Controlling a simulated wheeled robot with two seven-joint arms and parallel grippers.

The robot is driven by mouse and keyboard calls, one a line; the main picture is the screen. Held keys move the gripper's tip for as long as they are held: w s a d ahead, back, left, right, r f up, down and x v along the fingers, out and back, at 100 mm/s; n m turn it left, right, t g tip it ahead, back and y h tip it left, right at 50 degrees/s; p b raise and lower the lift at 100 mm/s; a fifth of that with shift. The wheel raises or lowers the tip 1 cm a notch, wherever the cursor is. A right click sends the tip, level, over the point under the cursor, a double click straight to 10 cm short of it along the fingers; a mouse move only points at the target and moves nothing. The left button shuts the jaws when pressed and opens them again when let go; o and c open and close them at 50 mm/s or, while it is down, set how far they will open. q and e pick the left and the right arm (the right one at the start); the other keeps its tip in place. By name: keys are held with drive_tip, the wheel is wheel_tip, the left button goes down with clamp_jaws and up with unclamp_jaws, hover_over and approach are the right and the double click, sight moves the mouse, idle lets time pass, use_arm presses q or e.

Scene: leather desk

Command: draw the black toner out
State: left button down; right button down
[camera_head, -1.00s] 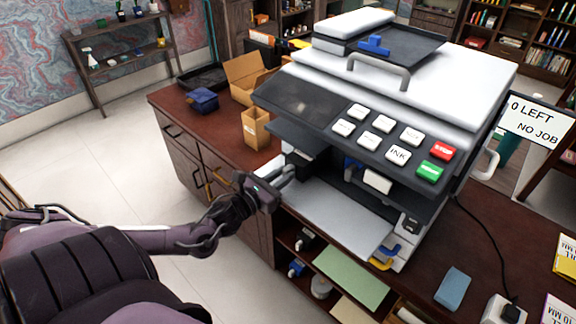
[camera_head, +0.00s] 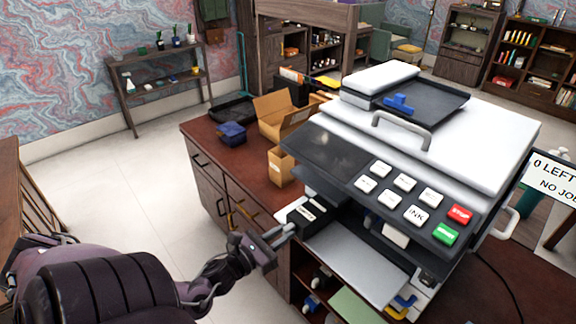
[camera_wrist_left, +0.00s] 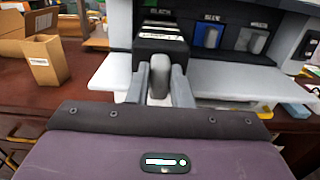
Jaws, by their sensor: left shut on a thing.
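The black toner (camera_head: 306,212) is a black block with white label marks, sticking out of the front left of the white printer (camera_head: 450,140). It also shows in the left wrist view (camera_wrist_left: 160,35), below the word BLACK. My left gripper (camera_head: 284,234) is shut on the toner's grey handle, with one finger on each side of it in the left wrist view (camera_wrist_left: 158,82). How much of the toner is still inside its slot is hard to tell. My right gripper is not in view.
A blue-fronted cartridge (camera_wrist_left: 208,34) sits in the slot right of the black one. A grey paper tray (camera_head: 345,255) lies just below and right of the toner. Cardboard boxes (camera_head: 281,166) stand on the desk to the left. The floor left of the desk is clear.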

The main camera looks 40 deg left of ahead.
use_arm(q)
drive_tip(key=s+p, duration=0.5)
drive_tip(key=s, duration=0.6)
drive_tip(key=shift+s+a, duration=0.15)
drive_tip(key=shift+a, duration=0.3)
drive_tip(key=shift+r, duration=0.1)
